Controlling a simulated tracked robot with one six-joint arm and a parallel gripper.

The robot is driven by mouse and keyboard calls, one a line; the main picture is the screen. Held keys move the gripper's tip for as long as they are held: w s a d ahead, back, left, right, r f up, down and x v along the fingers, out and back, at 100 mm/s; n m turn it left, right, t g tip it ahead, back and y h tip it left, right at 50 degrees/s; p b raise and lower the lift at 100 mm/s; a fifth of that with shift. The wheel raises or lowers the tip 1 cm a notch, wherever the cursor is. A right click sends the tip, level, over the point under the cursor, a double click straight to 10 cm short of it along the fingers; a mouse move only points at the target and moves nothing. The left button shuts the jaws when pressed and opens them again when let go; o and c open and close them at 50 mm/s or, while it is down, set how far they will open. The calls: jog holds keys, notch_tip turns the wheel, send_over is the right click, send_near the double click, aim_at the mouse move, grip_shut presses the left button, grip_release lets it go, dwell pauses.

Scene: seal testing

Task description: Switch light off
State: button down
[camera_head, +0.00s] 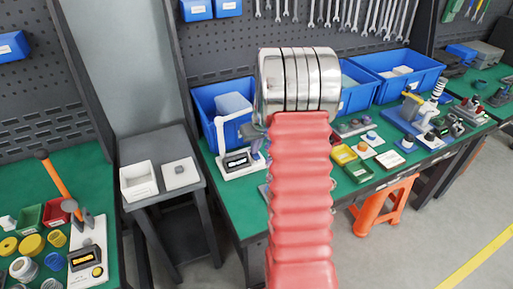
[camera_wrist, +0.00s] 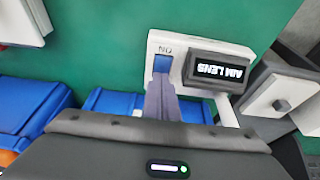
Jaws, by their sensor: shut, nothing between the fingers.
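A white device with a dark display reading "AIM LENS" (camera_wrist: 217,70) lies ahead in the wrist view, its text upside down. A blue switch (camera_wrist: 162,63) is set in its face beside an upside-down "ON" label. My gripper (camera_wrist: 162,82) is shut and empty, with its fingertips at the switch's lower edge. I cannot tell whether they touch it. In the head view a white device with a lit display (camera_head: 238,161) stands on the green bench, left of my red-sleeved arm. My arm hides part of it, and my fingers cannot be made out there. No lit lamp is clearly visible.
Blue bins (camera_head: 205,97) stand behind the device, with another blue bin (camera_head: 411,67) farther right. A small grey table (camera_head: 159,140) at left carries a white open box (camera_head: 138,181) and a white block. An orange stool (camera_head: 384,207) stands at right.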

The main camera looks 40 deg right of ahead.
jog(key=shift+s+d+f, duration=0.1)
jog(key=shift+s+d, duration=0.05)
jog(key=shift+s, duration=0.15)
jog(key=shift+s+a, duration=0.3)
jog(key=shift+s, duration=0.3)
jog(key=shift+r, duration=0.5)
jog(key=v, duration=1.3)
jog(key=shift+w, duration=0.15)
